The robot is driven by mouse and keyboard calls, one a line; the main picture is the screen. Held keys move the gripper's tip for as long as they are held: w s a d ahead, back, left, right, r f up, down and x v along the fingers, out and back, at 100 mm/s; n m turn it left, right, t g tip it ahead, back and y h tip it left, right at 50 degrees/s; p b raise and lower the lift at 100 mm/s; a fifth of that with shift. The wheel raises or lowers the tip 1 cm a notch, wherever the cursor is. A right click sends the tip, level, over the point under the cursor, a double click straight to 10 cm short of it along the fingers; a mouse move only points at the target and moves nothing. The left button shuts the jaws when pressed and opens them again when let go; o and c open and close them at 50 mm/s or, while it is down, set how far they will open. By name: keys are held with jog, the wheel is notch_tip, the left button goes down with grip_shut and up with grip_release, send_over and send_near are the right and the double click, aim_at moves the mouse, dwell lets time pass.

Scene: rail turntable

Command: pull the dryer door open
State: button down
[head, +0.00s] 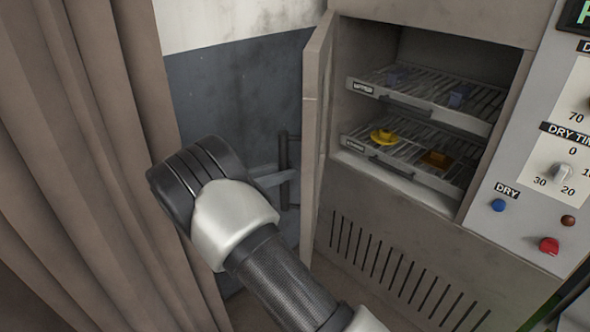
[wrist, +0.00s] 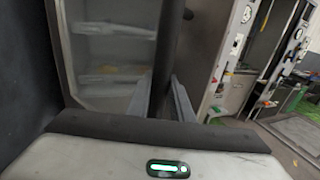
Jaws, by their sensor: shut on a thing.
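The dryer door (head: 314,130) stands swung wide open at the left of the dryer cabinet, seen nearly edge-on in the head view. Its dark upright bar handle (head: 283,150) is on the outer face. My gripper (head: 282,179) is shut on this handle, with one finger on each side. In the wrist view the handle (wrist: 165,45) runs upright between the fingers of my gripper (wrist: 162,100). The door's window (wrist: 115,50) shows left of it. The dryer's inside is open to view, with an upper rack (head: 415,92) and a lower rack (head: 400,158).
Yellow (head: 383,136) and orange (head: 437,159) pieces lie on the lower rack, and bluish ones on the upper. A control panel (head: 540,170) with knobs and buttons is at the right. A brown curtain (head: 90,150) hangs close on the left of my arm.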

jog(key=shift+w+a+r, duration=0.2)
jog(key=shift+w+a, duration=0.3)
jog(key=shift+a, duration=0.2)
jog(key=c, duration=1.6)
grip_release()
jog(key=shift+o, duration=0.2)
jog(key=shift+f, duration=0.1)
